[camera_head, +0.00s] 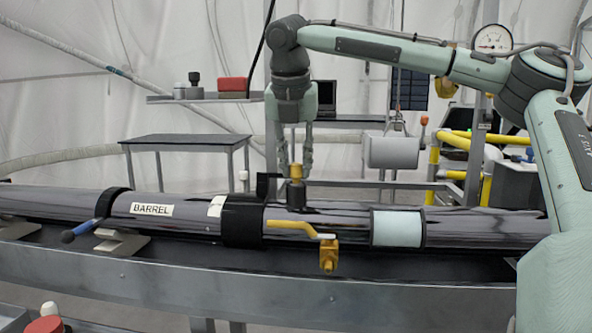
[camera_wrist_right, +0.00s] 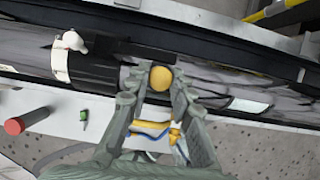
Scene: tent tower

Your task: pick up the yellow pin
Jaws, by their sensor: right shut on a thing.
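The yellow pin (camera_head: 296,172) stands upright at the top of the long dark barrel (camera_head: 470,222), just above a short dark collar (camera_head: 296,195). Its round yellow head (camera_wrist_right: 161,78) shows in the right wrist view. My right gripper (camera_head: 295,168) points straight down from above and is shut on the pin, with a finger on either side of the head. In the wrist view its fingertips (camera_wrist_right: 161,88) flank the head. The pin's lower part is hidden, and I cannot tell whether it is seated. My left gripper is not in view.
A yellow-handled valve (camera_head: 328,255) hangs on the barrel's near side. A blue lever with a dark knob (camera_head: 68,236) sits at the left. A grey cylinder (camera_head: 393,152) hangs behind, near yellow rails (camera_head: 434,170). A dark-topped table (camera_head: 185,140) stands at back left.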

